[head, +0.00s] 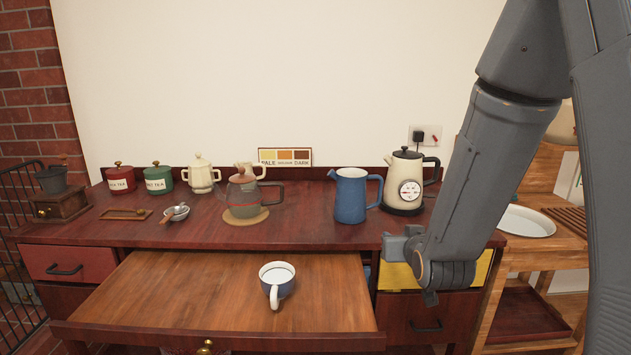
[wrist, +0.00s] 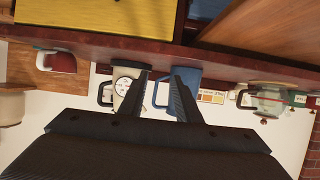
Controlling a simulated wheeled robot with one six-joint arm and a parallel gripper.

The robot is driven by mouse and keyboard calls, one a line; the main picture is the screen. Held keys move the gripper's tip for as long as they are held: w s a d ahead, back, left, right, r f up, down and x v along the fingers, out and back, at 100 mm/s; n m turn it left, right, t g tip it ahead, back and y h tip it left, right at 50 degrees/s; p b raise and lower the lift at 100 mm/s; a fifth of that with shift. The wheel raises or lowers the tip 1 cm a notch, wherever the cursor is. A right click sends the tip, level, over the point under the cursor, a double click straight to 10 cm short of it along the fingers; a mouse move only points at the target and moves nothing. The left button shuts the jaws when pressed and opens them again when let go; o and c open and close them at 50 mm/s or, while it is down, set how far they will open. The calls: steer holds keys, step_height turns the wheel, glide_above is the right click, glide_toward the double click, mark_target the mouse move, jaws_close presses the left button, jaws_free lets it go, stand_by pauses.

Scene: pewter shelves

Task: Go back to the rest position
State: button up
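My gripper (head: 398,246) hangs at the right of the dark red counter, in front of the yellow drawer. In the wrist view, which is upside down, its two fingers (wrist: 160,90) stand apart with nothing held between them. Behind them in that view are the blue jug (wrist: 187,73) and the cream kettle (wrist: 127,82). My arm comes down from the upper right of the head view and hides part of the wooden shelf.
The blue jug (head: 350,196), cream kettle (head: 405,180) and glass teapot (head: 243,192) stand on the counter (head: 300,228). A white tray (head: 526,221) lies on the right shelf.

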steer(key=s+f+g+p, duration=0.2)
steer(key=s+g, duration=1.1)
steer(key=s, duration=1.4)
steer(key=shift+s+a+f+g, duration=0.3)
steer(key=shift+f, duration=0.6)
